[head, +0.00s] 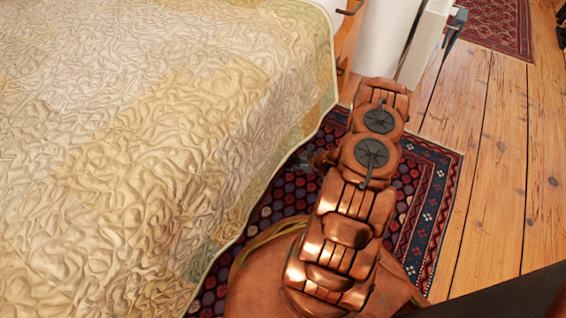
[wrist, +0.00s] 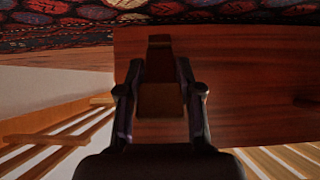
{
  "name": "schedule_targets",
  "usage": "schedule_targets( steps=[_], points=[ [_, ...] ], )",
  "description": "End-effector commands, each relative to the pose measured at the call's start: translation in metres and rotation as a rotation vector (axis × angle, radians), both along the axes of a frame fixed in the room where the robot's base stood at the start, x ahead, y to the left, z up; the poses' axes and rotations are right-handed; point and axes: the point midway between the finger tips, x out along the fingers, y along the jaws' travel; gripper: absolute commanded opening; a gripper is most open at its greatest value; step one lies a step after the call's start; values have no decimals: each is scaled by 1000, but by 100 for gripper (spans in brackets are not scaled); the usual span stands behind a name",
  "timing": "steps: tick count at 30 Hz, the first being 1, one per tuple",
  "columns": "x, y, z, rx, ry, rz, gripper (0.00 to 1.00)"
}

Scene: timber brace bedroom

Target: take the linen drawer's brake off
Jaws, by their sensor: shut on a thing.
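In the wrist view a reddish-brown wooden panel (wrist: 245,75), seemingly the linen drawer, fills the middle. A narrow wooden piece (wrist: 160,99), which looks like its brake, stands out from the panel with a darker upper end. My gripper (wrist: 157,70) has one dark finger on each side of this piece and is shut on it. In the head view my copper arm reaches down beside the bed, and its end (head: 302,161) is small and dark at the quilt's edge. The drawer and brake are hidden there by the bed.
The quilted bed (head: 160,130) fills the head view's left. A patterned rug (head: 428,200) lies under my arm, with bare floorboards (head: 510,170) to the right. A white object (head: 388,35) stands at the top. Pale slats (wrist: 50,140) show in the wrist view.

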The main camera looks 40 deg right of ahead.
Motion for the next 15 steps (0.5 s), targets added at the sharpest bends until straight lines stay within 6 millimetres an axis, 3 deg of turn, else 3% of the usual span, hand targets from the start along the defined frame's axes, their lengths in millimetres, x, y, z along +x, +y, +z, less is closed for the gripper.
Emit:
schedule_targets(
  steps=[7,8,13,15],
  points=[
    [-1,1,0,3,2,3,0],
    [-1,1,0,3,2,3,36],
    [-1,1,0,2,1,2,54],
    [-1,1,0,2,2,2,54]
  ],
)
